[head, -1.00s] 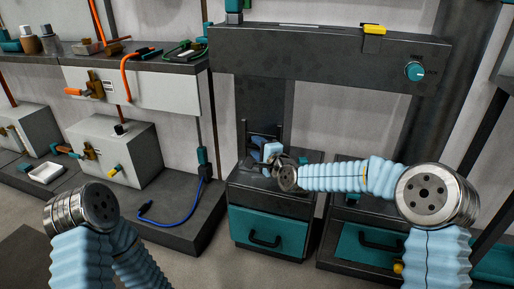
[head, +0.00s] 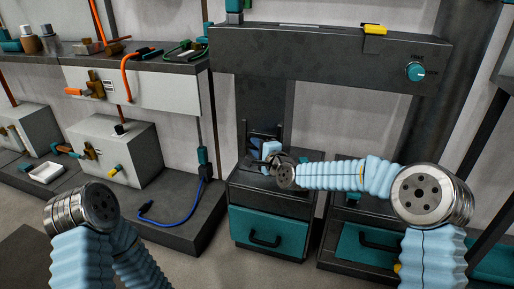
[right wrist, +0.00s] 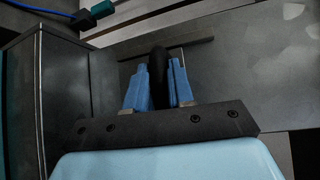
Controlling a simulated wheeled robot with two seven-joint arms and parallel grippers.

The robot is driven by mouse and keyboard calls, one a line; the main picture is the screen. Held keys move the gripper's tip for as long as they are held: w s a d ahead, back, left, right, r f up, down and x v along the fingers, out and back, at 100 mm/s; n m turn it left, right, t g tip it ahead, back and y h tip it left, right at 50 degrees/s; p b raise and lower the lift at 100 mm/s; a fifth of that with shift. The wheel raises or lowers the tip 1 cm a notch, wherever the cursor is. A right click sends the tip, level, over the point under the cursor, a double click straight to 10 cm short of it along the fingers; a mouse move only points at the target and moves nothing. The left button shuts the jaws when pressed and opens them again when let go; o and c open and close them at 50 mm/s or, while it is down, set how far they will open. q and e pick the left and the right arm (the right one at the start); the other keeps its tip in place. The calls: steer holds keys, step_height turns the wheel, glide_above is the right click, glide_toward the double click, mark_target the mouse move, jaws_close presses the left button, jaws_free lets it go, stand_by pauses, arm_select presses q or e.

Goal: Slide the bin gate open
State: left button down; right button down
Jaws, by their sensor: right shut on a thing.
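My right gripper (head: 258,144) is at the dark upright panel behind the small cabinet with the teal drawer. In the right wrist view its two blue fingers (right wrist: 160,85) are closed on the sides of a black handle (right wrist: 158,72). The handle stands in front of a grey metal plate with a thin dark horizontal bar (right wrist: 185,47), which I take to be the bin gate. In the head view the gripper body and arm cover much of this spot. My left arm shows at the lower left, but its gripper is out of view.
The teal-drawer cabinet (head: 268,232) is just below my right gripper. A dark overhead beam (head: 310,58) carries a teal knob (head: 414,72) and a yellow block (head: 375,29). A blue cable (head: 165,222) lies on the low platform at left. Grey boxes (head: 120,152) stand further left.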

step_height(320, 180, up, 7)
steer(key=shift+f+p, duration=0.1)
steer(key=shift+p, duration=0.4)
steer(key=c, duration=1.1)
jaws_free()
steer(key=shift+f, duration=0.1)
steer(key=v, duration=1.4)
steer(key=shift+b, duration=0.45)
steer(key=shift+f, duration=0.15)
